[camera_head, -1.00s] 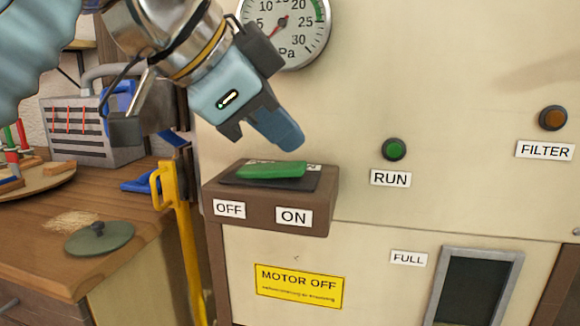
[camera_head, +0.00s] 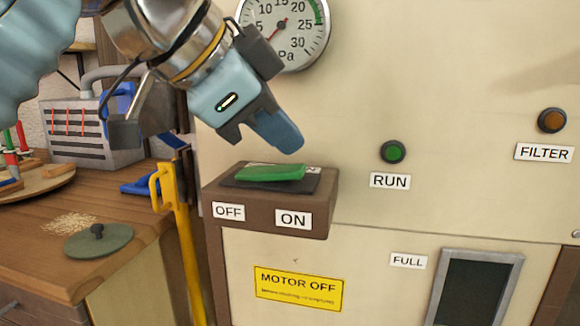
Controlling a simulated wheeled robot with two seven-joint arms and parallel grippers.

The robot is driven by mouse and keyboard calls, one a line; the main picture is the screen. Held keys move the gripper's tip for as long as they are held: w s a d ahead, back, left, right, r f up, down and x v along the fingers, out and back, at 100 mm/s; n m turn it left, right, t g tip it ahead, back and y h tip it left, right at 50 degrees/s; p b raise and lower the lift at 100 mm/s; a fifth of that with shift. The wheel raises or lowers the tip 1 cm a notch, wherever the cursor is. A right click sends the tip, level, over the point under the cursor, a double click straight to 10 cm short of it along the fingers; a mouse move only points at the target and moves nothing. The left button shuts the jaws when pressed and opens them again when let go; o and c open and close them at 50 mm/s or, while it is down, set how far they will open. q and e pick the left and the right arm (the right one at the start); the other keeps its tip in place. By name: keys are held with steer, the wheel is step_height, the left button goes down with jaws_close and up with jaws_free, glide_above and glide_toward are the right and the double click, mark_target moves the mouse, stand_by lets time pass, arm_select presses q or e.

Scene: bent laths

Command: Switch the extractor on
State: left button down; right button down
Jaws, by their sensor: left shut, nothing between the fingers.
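The extractor's brown switch box (camera_head: 263,222) juts from the cream panel. A green rocker (camera_head: 270,173) sits in a dark plate on its top, with OFF marked at the left and ON at the right of the front. The rocker looks tilted, but I cannot tell which side is pressed. My left gripper (camera_head: 290,142) is shut and empty, with its fingertips just above the right part of the rocker, seemingly a small gap apart. The green RUN lamp (camera_head: 394,152) is to the right; I cannot tell whether it is lit. My right gripper is not in view.
A pressure gauge (camera_head: 287,28) is behind the gripper on the panel. An orange FILTER lamp (camera_head: 551,120) is at far right. A yellow bar (camera_head: 185,245) stands left of the box, beside a wooden bench (camera_head: 50,250) with a round green lid (camera_head: 98,241).

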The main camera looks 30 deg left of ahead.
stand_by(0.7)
arm_select(q)
steer(key=shift+f, duration=0.4)
steer(key=shift+d+f+b, duration=0.1)
steer(key=shift+f+b, duration=0.3)
steer(key=shift+b, duration=0.15)
stand_by(0.6)
steer(key=shift+r+p, duration=0.9)
steer(key=shift+p, duration=0.05)
